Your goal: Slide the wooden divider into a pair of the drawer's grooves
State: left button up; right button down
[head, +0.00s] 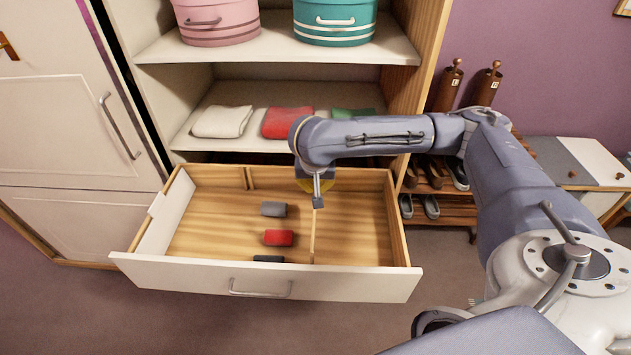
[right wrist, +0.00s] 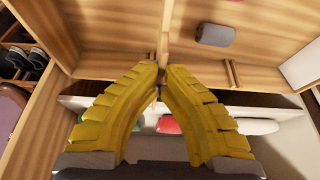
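The wooden divider (head: 313,235) is a thin upright board inside the open drawer (head: 370,281), running front to back. In the right wrist view the divider (right wrist: 164,38) shows as a narrow strip leading to my fingertips. My right gripper (right wrist: 163,72) has its yellow fingers brought together on the divider near its back end. In the head view its arm hides most of the right gripper (head: 317,188). A pair of groove ribs (right wrist: 232,74) shows on the drawer's back wall, beside the divider. Whether the divider's ends sit in grooves is hidden. My left gripper is out of view.
A grey roll (head: 273,209), a red roll (head: 279,238) and a dark roll (head: 268,259) lie left of the divider. The drawer's right compartment looks empty. Shelves above hold folded cloths (head: 222,122) and round boxes (head: 218,22). A shoe rack (head: 450,206) stands right.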

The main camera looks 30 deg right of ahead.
jog(key=shift+f, duration=4.5)
jog(key=c, duration=1.5)
grip_release()
jog(key=v, duration=1.2)
jog(key=shift+d, duration=0.1)
